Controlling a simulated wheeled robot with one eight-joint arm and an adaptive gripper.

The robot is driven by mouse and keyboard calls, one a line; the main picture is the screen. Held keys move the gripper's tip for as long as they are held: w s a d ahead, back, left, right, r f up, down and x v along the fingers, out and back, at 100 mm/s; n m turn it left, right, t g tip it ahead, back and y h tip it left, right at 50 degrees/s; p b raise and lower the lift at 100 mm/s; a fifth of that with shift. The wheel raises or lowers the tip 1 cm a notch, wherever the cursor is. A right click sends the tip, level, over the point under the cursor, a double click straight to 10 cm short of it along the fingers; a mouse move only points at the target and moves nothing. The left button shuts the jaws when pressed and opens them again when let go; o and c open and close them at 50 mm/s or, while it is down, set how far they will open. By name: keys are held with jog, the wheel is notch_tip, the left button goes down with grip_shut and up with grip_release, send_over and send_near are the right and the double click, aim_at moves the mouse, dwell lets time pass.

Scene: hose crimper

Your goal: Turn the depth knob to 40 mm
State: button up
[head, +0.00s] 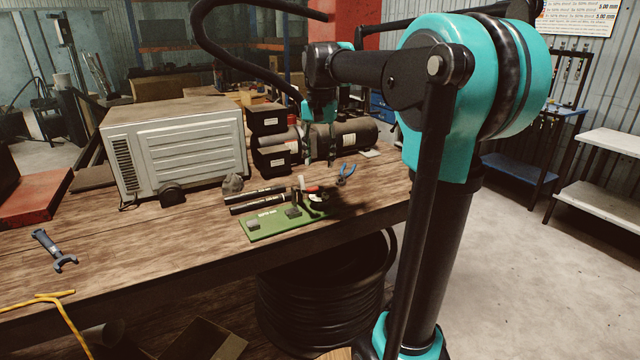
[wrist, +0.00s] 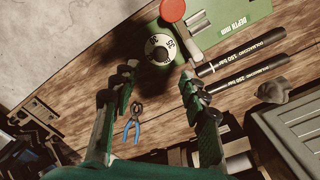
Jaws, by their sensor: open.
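The hose crimper's green base plate (head: 262,232) lies near the front edge of the wooden bench. It also shows at the top of the wrist view (wrist: 252,14), marked "DEPTH mm". A round knob with a pale dial face (wrist: 160,48), apparently the depth knob, stands at the plate's end beside a red round cap (wrist: 172,10). A number on the dial looks like 35, but I cannot read the setting surely. My gripper (wrist: 157,88) is open and empty, its fingers apart from the knob. In the head view my gripper (head: 320,163) hangs above the bench, behind the crimper.
Two black labelled hoses (head: 256,197) lie behind the plate. Blue-handled pliers (head: 346,174) lie to its right.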

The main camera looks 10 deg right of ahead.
aim_at(319, 197)
notch_tip(319, 197, down, 8)
jog(key=shift+f, duration=0.15)
jog(key=shift+c, duration=0.6)
grip_shut()
